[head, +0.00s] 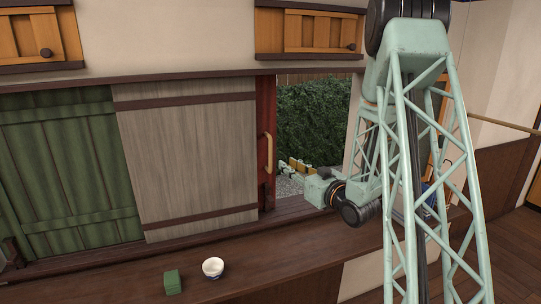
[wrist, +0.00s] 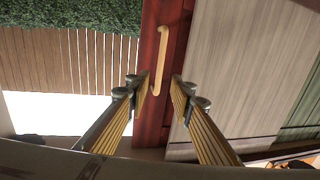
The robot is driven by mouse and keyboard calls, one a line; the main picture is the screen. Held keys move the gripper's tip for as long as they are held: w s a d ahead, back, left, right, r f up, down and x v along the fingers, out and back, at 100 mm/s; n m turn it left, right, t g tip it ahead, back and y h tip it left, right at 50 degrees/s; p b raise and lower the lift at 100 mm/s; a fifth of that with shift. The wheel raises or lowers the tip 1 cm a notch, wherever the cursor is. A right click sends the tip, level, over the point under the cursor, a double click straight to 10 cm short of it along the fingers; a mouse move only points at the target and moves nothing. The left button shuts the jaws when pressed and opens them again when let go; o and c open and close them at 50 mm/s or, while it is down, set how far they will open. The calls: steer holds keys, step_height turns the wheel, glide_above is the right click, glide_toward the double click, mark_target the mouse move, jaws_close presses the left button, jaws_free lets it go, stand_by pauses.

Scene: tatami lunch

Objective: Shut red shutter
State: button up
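The red shutter (head: 264,190) shows as a narrow upright strip at the right edge of the grey wooden shutter, which covers the rest of it. It also shows in the wrist view (wrist: 176,35). Its tan bar handle (head: 267,153) is upright on the strip; in the wrist view the handle (wrist: 160,60) runs down toward the space between my fingertips. My gripper (wrist: 155,83) is open, one finger on each side of the handle's lower end, with nothing held. In the head view my gripper (head: 284,166) is just right of the handle, in front of the opening.
The grey shutter (head: 190,150) and a green shutter (head: 65,170) stand to the left. The window opening right of the red strip shows a hedge (head: 315,120). A white bowl (head: 213,268) and a green box (head: 172,282) stand on the wooden counter (head: 120,285) below.

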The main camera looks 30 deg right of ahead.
mark_target(271, 155)
steer(key=shift+w+a, duration=0.2)
steer(key=shift+w, duration=2.05)
steer(key=shift+w+a, duration=0.25)
steer(key=shift+w, duration=1.95)
steer(key=shift+w+a, duration=0.2)
steer(key=shift+w, duration=2.05)
jaws_close()
